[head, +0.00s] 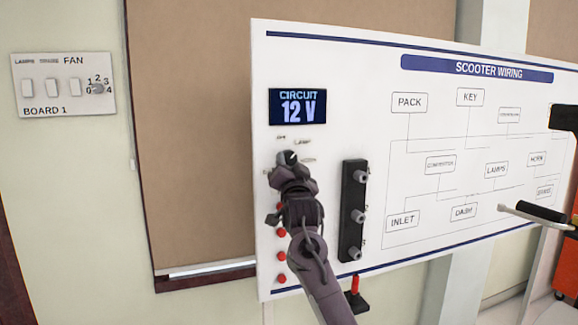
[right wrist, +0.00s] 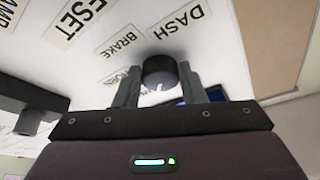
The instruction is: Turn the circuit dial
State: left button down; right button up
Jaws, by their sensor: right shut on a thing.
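The circuit dial (head: 288,157) is a dark round knob on the white scooter wiring board (head: 330,70), below a display (head: 298,106) reading "CIRCUIT 12 V". My right gripper (head: 287,168) reaches up to the dial from below and hides most of it and some labels around it. In the right wrist view the dial (right wrist: 160,72) sits between the two grey fingers of my right gripper (right wrist: 160,88), which is shut on it. Labels DASH, BRAKE and RESET show around it there. The dial's exact pointing is unclear. My left gripper is not in view.
A black strip with several grey knobs (head: 353,210) stands right of my arm. Red buttons (head: 281,256) run down its left. A wall switch board (head: 64,85) hangs at the far left. A black-gripped handle (head: 540,211) juts in at the right.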

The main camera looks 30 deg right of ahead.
jog(key=o, duration=1)
jog(key=b+v, duration=0.3)
jog(key=v, duration=0.5)
jog(key=shift+w+f, duration=0.1)
jog(key=shift+f, duration=0.05)
